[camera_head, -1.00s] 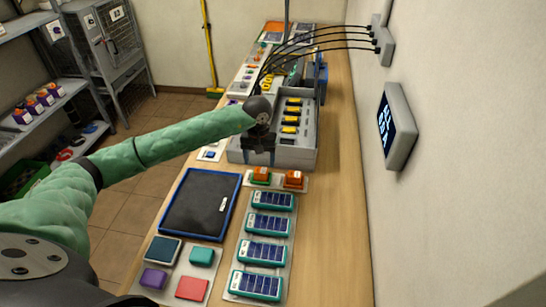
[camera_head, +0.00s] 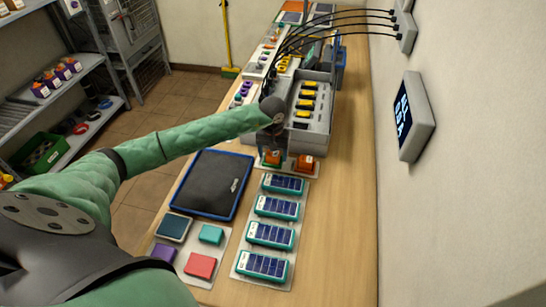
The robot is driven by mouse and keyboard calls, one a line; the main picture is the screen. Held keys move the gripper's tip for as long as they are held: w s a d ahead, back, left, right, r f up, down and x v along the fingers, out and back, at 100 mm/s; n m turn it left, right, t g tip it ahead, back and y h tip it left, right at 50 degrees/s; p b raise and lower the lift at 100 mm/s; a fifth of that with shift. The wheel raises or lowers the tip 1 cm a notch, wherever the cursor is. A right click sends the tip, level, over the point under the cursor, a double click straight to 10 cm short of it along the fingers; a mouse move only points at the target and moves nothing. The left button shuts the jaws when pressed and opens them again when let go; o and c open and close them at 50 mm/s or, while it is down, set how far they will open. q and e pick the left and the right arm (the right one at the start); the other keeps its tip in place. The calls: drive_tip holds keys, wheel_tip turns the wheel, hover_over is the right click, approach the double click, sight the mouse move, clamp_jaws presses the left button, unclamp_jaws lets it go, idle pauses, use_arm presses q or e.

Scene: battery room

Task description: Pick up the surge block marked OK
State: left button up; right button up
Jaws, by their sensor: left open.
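Two orange blocks stand side by side on a small pale plate (camera_head: 289,170) in front of the grey case. The left orange block (camera_head: 271,158) has a green base and is partly covered by my gripper. The right orange block (camera_head: 305,163) stands clear. Their markings are too small to read, so I cannot tell which says OK. My left gripper (camera_head: 273,148) is open, pointing down at the left orange block. I cannot tell whether it touches the block. My right gripper is out of view.
A grey case (camera_head: 316,135) with yellow-topped modules stands just behind. Several teal-and-blue modules (camera_head: 270,235) line the front right. A blue-rimmed black mat (camera_head: 212,184) lies left. A wall display (camera_head: 413,118) is at right. The bench's right strip is bare.

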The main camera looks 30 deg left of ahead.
use_arm(q)
drive_tip(key=shift+f, duration=0.15)
drive_tip(key=shift+c, duration=0.2)
drive_tip(key=c, duration=1.1)
drive_tip(key=shift+o, duration=0.2)
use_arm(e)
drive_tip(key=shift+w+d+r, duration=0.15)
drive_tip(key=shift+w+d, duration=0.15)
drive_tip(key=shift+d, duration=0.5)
